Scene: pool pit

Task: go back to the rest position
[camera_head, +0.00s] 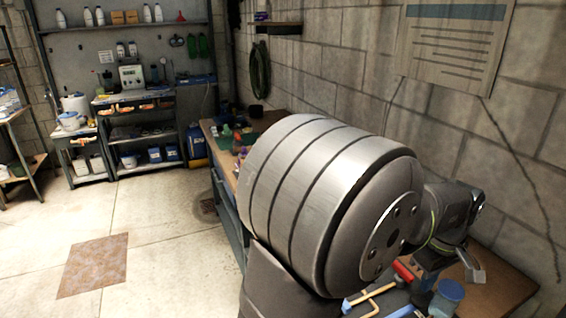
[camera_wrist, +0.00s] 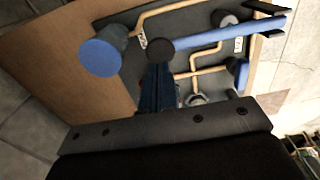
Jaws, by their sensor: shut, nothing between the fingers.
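My gripper (camera_wrist: 158,80) points at the workbench in the wrist view, its narrow dark fingers together with nothing between them. In the head view my arm fills the middle and right, and its wrist hangs over the near end of the bench (camera_head: 515,292). The fingers are not clear there. In the wrist view a blue bar (camera_wrist: 225,33) with a dark round end lies just beyond the fingertips. I cannot tell whether they touch it.
A blue-lidded round container (camera_wrist: 100,57) stands beside bent tan pipes (camera_wrist: 205,63) on a dark panel. A red piece (camera_head: 403,271) lies near my wrist. The block wall with a hanging poster (camera_head: 455,45) is close behind the bench. Open floor (camera_head: 165,260) lies left.

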